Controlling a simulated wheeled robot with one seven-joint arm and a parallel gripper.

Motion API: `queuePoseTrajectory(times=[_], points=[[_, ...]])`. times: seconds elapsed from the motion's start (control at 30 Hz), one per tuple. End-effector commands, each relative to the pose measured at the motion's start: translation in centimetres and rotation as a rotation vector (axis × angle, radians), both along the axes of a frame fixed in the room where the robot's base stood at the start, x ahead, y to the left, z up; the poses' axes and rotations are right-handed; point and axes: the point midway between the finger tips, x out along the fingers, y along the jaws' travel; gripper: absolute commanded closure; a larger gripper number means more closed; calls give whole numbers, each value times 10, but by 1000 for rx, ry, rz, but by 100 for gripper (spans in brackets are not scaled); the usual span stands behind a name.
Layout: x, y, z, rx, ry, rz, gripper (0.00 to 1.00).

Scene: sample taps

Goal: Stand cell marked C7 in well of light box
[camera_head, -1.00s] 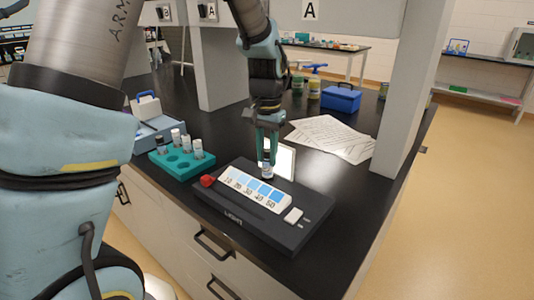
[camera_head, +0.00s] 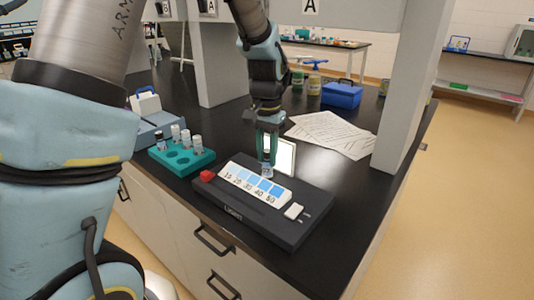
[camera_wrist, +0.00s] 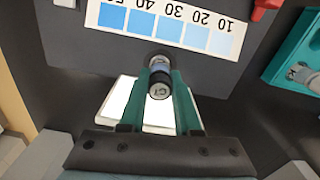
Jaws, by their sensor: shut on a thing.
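My gripper (camera_head: 268,157) points down over the dark light box (camera_head: 304,232), its green fingers shut on a small cell (camera_head: 267,171). In the wrist view the cell (camera_wrist: 160,88) has a dark cap with a pale mark, too small to read fully, and sits between the fingertips (camera_wrist: 160,73). The cell appears upright, just behind the blue colour scale (camera_head: 255,186) and in front of the bright white panel (camera_head: 285,157). I cannot tell whether the cell's bottom touches the box.
A teal rack (camera_head: 190,165) with several capped vials stands left of the box. A red block (camera_head: 206,176) and a white switch (camera_head: 293,211) are on the box. Papers (camera_head: 335,137) and a blue case (camera_head: 341,95) lie behind. A grey post (camera_head: 405,100) rises at right.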

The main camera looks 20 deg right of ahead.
Motion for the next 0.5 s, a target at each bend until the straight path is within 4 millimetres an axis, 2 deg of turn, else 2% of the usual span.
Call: queuePoseTrajectory(times=[0.27, 0.5], points=[[0, 0, 0, 0, 0, 0, 100], [0, 0, -9, 0, 0, 0, 100]])
